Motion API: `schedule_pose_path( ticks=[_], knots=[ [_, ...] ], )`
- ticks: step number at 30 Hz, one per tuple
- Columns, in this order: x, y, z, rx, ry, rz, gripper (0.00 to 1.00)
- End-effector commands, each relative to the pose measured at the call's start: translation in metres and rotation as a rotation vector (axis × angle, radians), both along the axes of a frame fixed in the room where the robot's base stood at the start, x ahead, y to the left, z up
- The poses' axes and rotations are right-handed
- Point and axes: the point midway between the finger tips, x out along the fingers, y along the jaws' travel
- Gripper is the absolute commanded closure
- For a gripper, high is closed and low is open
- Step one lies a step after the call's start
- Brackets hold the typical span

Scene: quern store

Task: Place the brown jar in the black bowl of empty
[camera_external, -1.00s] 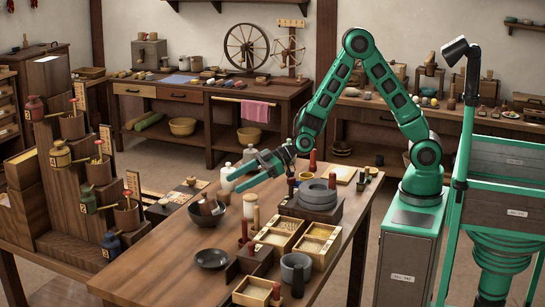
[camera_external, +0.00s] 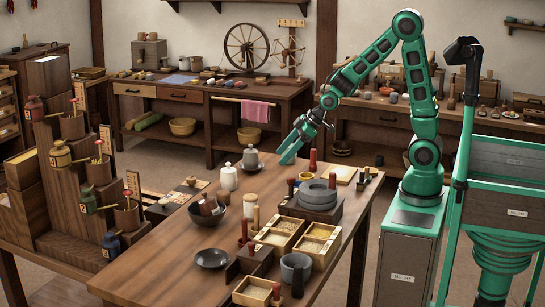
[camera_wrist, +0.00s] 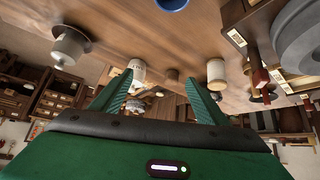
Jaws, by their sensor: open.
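A black bowl (camera_external: 209,266) stands empty near the front left of the wooden table. A second black bowl (camera_external: 221,223) behind it holds brown and reddish pieces (camera_external: 208,206); I cannot tell whether one is the brown jar. A small brown object (camera_wrist: 172,76) shows between two pale jars in the wrist view, too small to identify surely. My gripper (camera_external: 289,155) is over the table's far end, right of a grey lidded jar. In the wrist view my gripper (camera_wrist: 160,98) has its fingers apart with nothing held between them.
The grey lidded jar (camera_external: 250,157) stands on a dark saucer. A white jar (camera_external: 229,178) and a cream jar (camera_external: 250,202) stand nearby. A stone quern (camera_external: 317,195) and grain boxes (camera_external: 282,231) fill the table's right side. The front left tabletop is clear.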

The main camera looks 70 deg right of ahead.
Motion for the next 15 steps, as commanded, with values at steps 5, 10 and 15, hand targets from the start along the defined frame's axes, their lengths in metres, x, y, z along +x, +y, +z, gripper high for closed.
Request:
schedule_pose_path(
  ticks=[5, 10, 15],
  knots=[
    [-0.070, -0.105, 0.020, -0.068, 0.181, -0.254, 0.32],
    [-0.162, -0.178, 0.035, -0.072, 0.368, -0.527, 0.32],
    [-0.259, -0.216, 0.047, -0.022, 0.548, -0.786, 0.32]
  ],
)
